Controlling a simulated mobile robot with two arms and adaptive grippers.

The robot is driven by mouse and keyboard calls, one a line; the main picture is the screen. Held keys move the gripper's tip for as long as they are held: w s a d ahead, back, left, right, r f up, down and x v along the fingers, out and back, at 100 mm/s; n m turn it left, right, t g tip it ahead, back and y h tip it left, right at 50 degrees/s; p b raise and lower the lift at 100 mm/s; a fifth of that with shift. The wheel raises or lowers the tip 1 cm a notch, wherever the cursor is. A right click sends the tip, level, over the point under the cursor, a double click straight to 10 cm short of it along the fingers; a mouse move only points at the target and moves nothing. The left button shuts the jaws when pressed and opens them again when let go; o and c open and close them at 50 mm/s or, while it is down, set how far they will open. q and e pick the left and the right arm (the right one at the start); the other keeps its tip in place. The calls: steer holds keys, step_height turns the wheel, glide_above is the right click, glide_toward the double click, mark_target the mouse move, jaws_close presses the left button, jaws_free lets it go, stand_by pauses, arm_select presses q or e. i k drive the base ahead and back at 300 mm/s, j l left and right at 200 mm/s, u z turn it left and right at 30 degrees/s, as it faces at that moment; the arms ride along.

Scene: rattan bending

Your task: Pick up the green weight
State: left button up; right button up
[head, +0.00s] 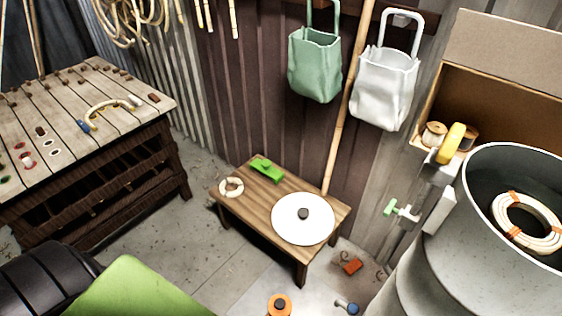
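A small bright green object (267,170), which looks like the green weight, lies on the back left part of a low wooden table (252,207). It has a raised middle and rests flat near the table's back edge. Neither of my grippers shows in the head view, so nothing is seen touching the green object.
A white round lid (303,219) and a pale ring (231,187) share the low table. A slatted workbench (90,110) stands left, a large grey drum (450,220) right.

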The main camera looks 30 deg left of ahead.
mark_target(263, 166)
steer(key=i+j+z, duration=0.1)
steer(key=j+z, duration=0.25)
steer(key=j, duration=0.6)
steer(key=j+z, duration=0.3)
steer(key=j, duration=0.65)
steer(key=k+j+z, duration=0.15)
steer(key=j+z, duration=0.2)
steer(key=j, duration=0.55)
